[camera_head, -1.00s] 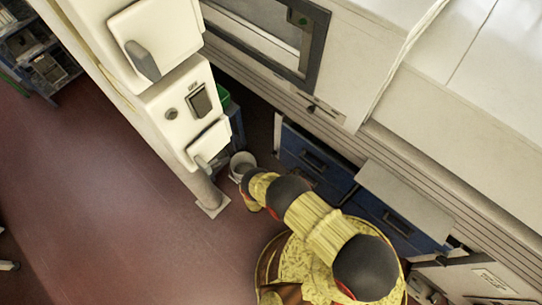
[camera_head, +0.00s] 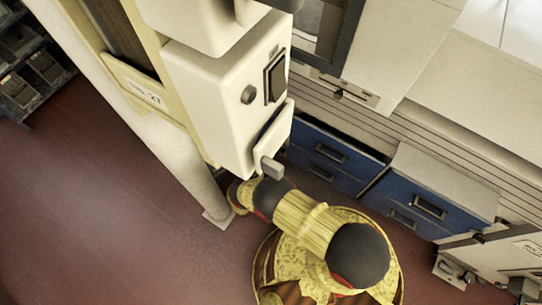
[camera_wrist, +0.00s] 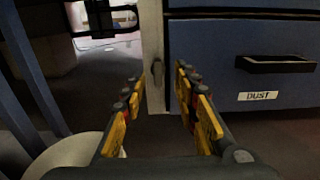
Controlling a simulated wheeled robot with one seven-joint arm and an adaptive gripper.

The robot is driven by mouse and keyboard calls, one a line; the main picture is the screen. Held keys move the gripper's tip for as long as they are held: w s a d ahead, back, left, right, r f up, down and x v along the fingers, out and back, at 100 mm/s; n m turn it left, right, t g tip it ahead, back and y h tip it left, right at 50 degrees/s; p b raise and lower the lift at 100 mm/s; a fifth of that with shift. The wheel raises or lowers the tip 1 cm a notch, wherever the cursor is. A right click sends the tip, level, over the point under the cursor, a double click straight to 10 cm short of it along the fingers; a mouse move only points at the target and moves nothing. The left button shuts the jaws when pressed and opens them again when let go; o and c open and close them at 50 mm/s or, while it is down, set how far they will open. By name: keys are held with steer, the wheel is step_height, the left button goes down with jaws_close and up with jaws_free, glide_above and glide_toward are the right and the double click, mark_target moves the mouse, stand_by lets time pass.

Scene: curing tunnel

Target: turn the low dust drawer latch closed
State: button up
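The wrist view shows a blue drawer front with a white DUST label (camera_wrist: 258,96) and a black bar handle (camera_wrist: 275,63). Left of it, a small dark upright piece (camera_wrist: 157,72), which looks like the latch, sits on a pale post (camera_wrist: 152,35). My gripper (camera_wrist: 160,83) is open and empty, its two yellow-padded fingers appearing on either side of that piece. I cannot tell how far beyond the fingertips it is. In the head view, my gripper is not clearly seen; my arm reaches low behind the white control post.
The white control post (camera_head: 215,95) with a grey lever (camera_head: 271,168) stands close above my arm. Blue drawers (camera_head: 325,155) line the machine to the right. A pale round container (camera_wrist: 75,150) is low at left in the wrist view. Red floor (camera_head: 90,220) is open at left.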

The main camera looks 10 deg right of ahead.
mark_target(282, 152)
steer(key=b+x, duration=0.1)
steer(key=x, duration=0.6)
steer(key=shift+w+f, duration=0.2)
steer(key=shift+w, duration=0.2)
steer(key=shift+d, duration=0.1)
steer(key=shift+c, duration=1)
jaws_close()
